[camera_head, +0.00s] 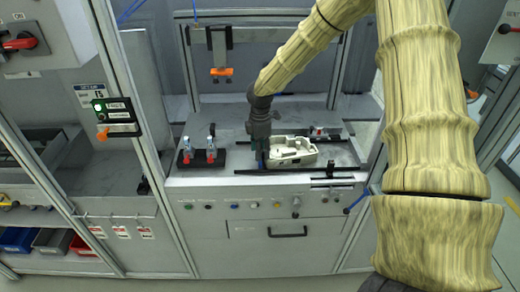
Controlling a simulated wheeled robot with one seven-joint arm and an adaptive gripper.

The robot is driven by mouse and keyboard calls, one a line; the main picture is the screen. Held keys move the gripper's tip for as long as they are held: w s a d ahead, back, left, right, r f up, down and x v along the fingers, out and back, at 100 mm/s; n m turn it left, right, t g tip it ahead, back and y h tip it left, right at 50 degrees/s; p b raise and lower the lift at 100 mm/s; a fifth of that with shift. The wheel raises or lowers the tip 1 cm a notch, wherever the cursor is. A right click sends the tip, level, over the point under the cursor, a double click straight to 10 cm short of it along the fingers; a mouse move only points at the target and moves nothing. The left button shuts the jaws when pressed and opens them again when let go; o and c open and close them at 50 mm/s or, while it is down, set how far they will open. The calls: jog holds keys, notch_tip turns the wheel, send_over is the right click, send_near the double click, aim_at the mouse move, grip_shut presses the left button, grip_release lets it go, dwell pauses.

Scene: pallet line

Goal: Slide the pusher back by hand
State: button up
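My gripper (260,155) points down over the workbench, at the left end of a pale beige tray-like part (292,151). A narrow blue piece shows beside the fingertips. The gripper is small and dark here, so I cannot tell whether its fingers are open or shut, or whether they touch anything. The beige part lies on a dark plate with a rail along its front. No part stands out clearly as the pusher; a small dark fitting with a red spot (318,131) sits behind and right of the beige part.
A black block with two small bottle-like items (201,155) stands left of my gripper. An orange-tipped fixture (221,72) hangs from the frame behind. Buttons line the bench front above a drawer (288,231). Metal posts bound both sides. Red and blue bins (18,239) sit lower left.

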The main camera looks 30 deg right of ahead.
grip_shut()
